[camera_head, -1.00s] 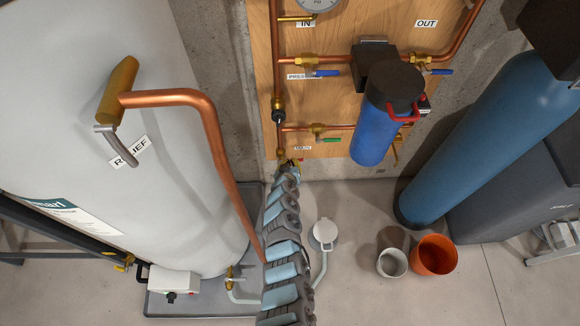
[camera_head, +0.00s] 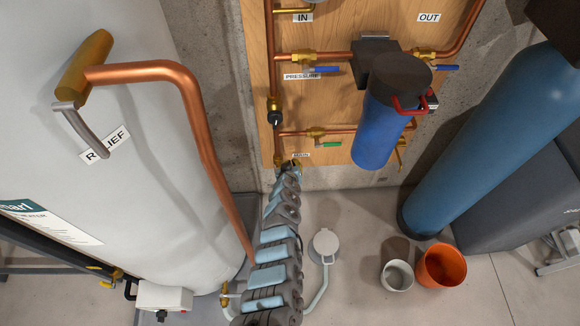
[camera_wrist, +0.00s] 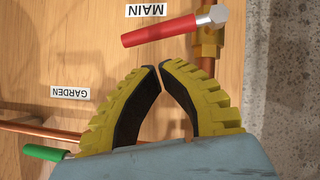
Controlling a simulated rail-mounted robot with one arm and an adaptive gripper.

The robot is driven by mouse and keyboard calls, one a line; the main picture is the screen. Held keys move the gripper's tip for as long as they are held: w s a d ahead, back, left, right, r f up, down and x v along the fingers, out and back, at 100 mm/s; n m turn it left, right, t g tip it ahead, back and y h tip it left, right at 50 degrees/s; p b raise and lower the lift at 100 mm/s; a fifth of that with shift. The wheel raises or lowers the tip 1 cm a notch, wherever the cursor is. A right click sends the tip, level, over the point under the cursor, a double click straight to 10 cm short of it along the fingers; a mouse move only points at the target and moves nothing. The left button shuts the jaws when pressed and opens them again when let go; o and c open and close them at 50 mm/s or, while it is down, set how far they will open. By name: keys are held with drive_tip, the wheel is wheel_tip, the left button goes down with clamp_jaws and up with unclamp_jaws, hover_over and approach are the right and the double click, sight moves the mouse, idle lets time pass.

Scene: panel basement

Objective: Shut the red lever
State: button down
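The red lever (camera_wrist: 158,32) shows in the wrist view below the upside-down MAIN label (camera_wrist: 146,10). It lies roughly level, tilted slightly, its metal end (camera_wrist: 212,17) joined to a brass valve body (camera_wrist: 208,48) on a copper pipe. My gripper (camera_wrist: 159,67) is just below the lever in that view, apart from it in the picture. Its two yellow-backed, black-padded fingers lean together, tips nearly meeting, with nothing between them. In the head view, my gripper (camera_head: 289,166) is at the lower left of the wooden board, by the MAIN label (camera_head: 301,155), and hides the lever there.
A green lever (camera_wrist: 44,152) sits beside the GARDEN label (camera_wrist: 70,92). The blue filter (camera_head: 375,128) with a red handle (camera_head: 408,107) hangs to the right. A bent copper pipe (camera_head: 205,125) rises left of my arm, by the white tank (camera_head: 150,200). Buckets (camera_head: 442,266) stand on the floor.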

drive_tip(key=shift+w+d+f+b, duration=0.15)
drive_tip(key=shift+w+f+b, duration=0.2)
drive_tip(key=shift+f+b, duration=0.4)
drive_tip(key=shift+f, duration=0.1)
drive_tip(key=shift+d, duration=0.1)
